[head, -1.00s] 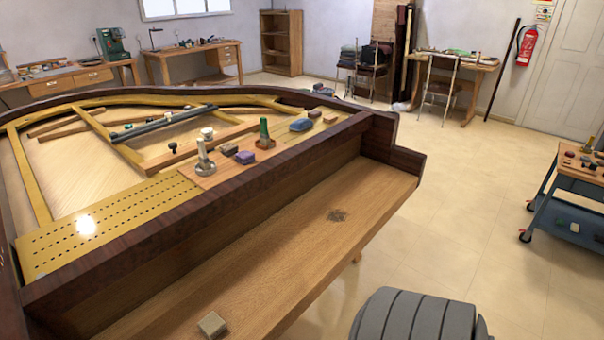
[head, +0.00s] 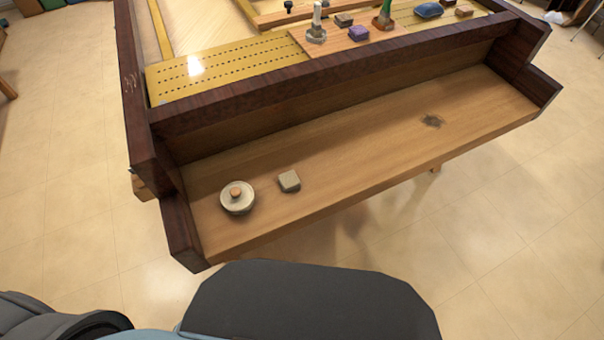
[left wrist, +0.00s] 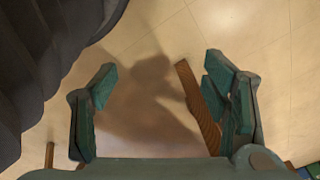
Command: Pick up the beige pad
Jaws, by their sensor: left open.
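A small square beige pad (head: 289,181) lies on the wooden key shelf at the front of the piano body, towards its left end. A round pale tin or disc with an orange-brown knob (head: 237,196) lies just left of it, apart from it. My left gripper (left wrist: 160,84) shows in the left wrist view, with its two green fingers wide apart and nothing between them but floor and shadow. The pad is not visible in that view. Neither gripper shows in the head view.
The wooden shelf (head: 350,160) is mostly bare, with a dark stain towards the right. A raised dark end block (head: 183,232) bounds its left end. Bottles and small blocks stand on a board (head: 340,42) behind the dark rail. A wooden bar (left wrist: 198,108) lies near my left gripper's right finger.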

